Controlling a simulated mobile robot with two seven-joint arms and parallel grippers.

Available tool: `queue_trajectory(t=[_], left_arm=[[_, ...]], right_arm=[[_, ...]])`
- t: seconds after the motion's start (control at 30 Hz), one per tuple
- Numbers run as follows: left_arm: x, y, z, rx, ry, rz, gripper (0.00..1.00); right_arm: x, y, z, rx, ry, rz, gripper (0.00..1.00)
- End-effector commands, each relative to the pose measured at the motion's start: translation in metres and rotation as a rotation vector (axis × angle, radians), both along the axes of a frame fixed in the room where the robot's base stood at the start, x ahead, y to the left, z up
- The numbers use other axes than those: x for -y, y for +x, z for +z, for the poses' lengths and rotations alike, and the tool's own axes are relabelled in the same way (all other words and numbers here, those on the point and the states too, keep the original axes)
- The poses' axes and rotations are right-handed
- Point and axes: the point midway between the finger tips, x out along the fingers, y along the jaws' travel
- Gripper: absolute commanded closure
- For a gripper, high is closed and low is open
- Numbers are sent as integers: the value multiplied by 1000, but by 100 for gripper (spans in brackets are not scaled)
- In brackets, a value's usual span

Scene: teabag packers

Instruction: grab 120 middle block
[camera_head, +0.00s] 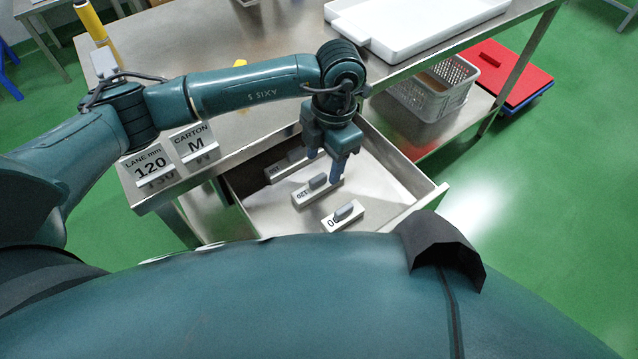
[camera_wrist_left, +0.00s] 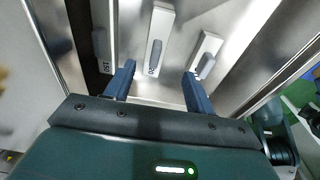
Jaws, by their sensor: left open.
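The middle block (camera_head: 316,194), a pale bar marked 120 with a grey grip on top, lies in the open drawer between two similar blocks. In the left wrist view the middle block (camera_wrist_left: 163,30) is ahead of the fingers, its near end showing between their tips. My left gripper (camera_head: 325,168) is open and points down over the drawer, close to the middle block; it also shows in the wrist view (camera_wrist_left: 158,72). Nothing is between its fingers; I cannot tell its exact height above the block. My right gripper is not in view.
The 150 block (camera_head: 283,172) lies behind the middle one, partly hidden by my gripper, and the front block (camera_head: 343,217) lies nearer me. The drawer's metal walls (camera_head: 405,219) surround them. Signs reading 120 (camera_head: 150,166) and M (camera_head: 194,145) stand on the table.

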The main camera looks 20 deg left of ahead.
Motion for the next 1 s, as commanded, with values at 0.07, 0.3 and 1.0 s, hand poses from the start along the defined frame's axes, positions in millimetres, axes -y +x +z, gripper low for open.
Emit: queue_trajectory(t=[0.07,0.3,1.0], left_arm=[[-1,-1,-10,-1,0,1,45],[-3,-2,-23,0,-1,-1,45],[-11,-3,-68,0,-3,-2,57]], right_arm=[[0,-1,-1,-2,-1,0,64],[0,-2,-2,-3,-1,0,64],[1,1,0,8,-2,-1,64]])
